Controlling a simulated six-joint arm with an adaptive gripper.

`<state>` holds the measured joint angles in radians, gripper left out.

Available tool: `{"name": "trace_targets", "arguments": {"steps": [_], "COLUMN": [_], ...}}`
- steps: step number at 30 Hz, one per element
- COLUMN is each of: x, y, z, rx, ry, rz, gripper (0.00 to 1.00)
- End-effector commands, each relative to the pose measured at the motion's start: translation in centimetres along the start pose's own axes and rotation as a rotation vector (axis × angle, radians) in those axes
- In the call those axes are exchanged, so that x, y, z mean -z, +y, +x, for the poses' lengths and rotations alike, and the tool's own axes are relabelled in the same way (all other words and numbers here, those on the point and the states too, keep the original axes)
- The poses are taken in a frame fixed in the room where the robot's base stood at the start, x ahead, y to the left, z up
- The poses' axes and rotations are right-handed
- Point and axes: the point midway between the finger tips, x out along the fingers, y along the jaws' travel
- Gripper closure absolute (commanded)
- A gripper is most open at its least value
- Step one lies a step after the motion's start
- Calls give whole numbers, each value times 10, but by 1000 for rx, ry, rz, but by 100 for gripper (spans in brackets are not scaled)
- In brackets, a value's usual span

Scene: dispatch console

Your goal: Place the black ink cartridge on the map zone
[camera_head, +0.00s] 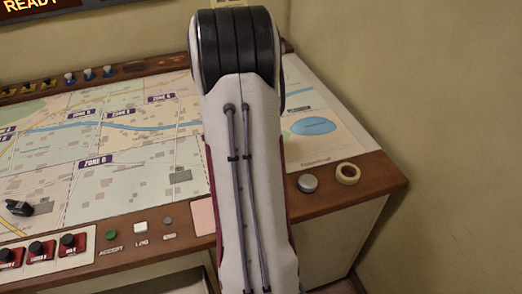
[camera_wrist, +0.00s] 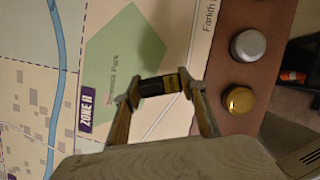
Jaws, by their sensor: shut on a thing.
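My gripper (camera_wrist: 161,90) is shut on the black ink cartridge (camera_wrist: 155,87), a small dark block with a yellowish band at its right end. The cartridge lies crosswise between the fingertips, in front of the map (camera_wrist: 190,22) in the wrist view. Behind it are the green park area and the purple "ZONE H" label (camera_wrist: 84,110). I cannot tell how high it is above the map. In the head view my arm hides the gripper and cartridge, while the map (camera_head: 130,190) shows left and right of the arm.
A silver round piece (camera_wrist: 248,46) and a gold one (camera_wrist: 239,100) are on the brown console edge. A tape roll (camera_head: 347,173) sits at the right corner. A small black object (camera_head: 18,208) lies on the map's left. Red switches (camera_head: 40,250) line the front.

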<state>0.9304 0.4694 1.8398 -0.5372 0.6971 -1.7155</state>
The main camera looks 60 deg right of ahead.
Motion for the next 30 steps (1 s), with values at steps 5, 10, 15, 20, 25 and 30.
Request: {"name": "trace_targets", "arguments": {"steps": [5,10,15,20,25,30], "x": [1,1,4,10,15,16], "y": [0,0,0,0,0,0], "z": [3,3,9,25,36,37], "rx": [-2,-1,0,1,0,-1], "ry": [0,0,1,1,1,0], "rz": [0,0,0,0,0,1], "gripper": [84,84,84,84,84,84]}}
